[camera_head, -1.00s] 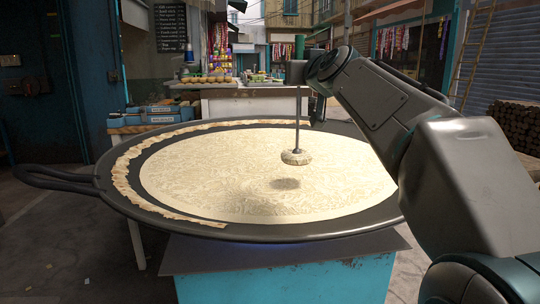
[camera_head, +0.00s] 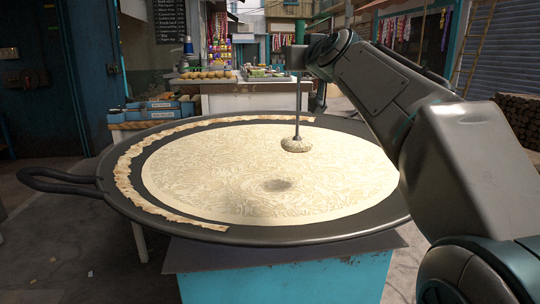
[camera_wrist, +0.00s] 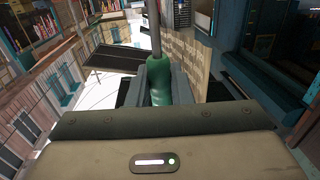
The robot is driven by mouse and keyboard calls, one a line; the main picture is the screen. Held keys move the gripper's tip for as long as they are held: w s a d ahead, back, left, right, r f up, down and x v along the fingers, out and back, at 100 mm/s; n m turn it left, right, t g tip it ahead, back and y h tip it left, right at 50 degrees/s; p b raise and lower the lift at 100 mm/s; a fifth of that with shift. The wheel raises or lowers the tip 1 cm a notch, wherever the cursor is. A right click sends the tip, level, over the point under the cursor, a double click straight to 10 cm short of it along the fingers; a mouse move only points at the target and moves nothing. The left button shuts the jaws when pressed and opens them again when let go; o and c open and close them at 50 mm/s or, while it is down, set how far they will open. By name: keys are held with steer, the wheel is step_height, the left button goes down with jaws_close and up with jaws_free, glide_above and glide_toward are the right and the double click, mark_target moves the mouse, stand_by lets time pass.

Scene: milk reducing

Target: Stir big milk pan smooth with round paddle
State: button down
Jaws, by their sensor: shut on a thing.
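The big milk pan (camera_head: 110,190) is wide, dark and shallow, with a loop handle at the left. Cream-coloured milk (camera_head: 215,175) with a swirled surface fills its middle. My gripper (camera_head: 297,58) is above the far half of the pan, shut on the green handle of the round paddle. The handle (camera_wrist: 160,82) sits between the fingers in the wrist view. The paddle's thin shaft hangs upright, and its round, milk-coated head (camera_head: 297,146) is over the milk right of centre. I cannot tell whether the head touches the milk. A dark round patch shows nearer me on the milk.
A pale, crinkled strip of skin (camera_head: 125,180) lies along the pan's left rim. The pan rests on a blue stand (camera_head: 290,280). Behind it are a white counter (camera_head: 255,98) with food and blue boxes (camera_head: 155,112). Stacked logs (camera_head: 515,118) stand at the right.

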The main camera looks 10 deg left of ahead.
step_height(320, 180, up, 2)
steer(key=shift+p, duration=0.4)
steer(key=shift+f, duration=0.1)
